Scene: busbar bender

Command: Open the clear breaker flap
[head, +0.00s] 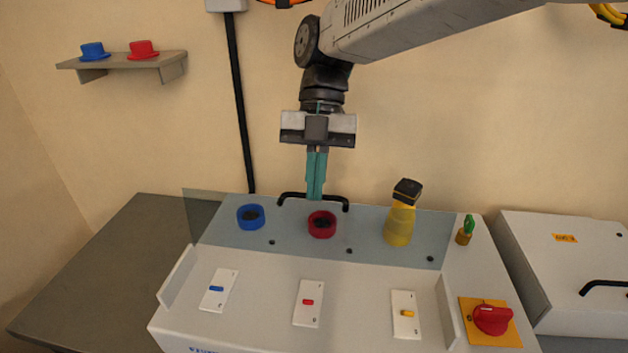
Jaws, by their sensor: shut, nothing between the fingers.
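The clear breaker flap (365,227) is a tinted see-through panel across the middle of the grey console. It appears swung up and back, with its black bar handle (297,196) at the upper edge. The blue and red rings and the yellow part show through it. The white breaker plates with a blue toggle (216,289), a red toggle (308,302) and a yellow toggle (407,313) lie uncovered in front of it. My gripper (315,197) points down with its teal fingers together and empty. The fingertips overlap the handle's middle; I cannot tell whether they touch it.
A red rotary knob (492,319) on an orange plate sits at the console's right front. A green-topped brass piece (465,231) stands behind it. A grey box (565,255) is at the right. The dark table (85,265) is bare at left. A wall shelf (120,61) holds blue and red caps.

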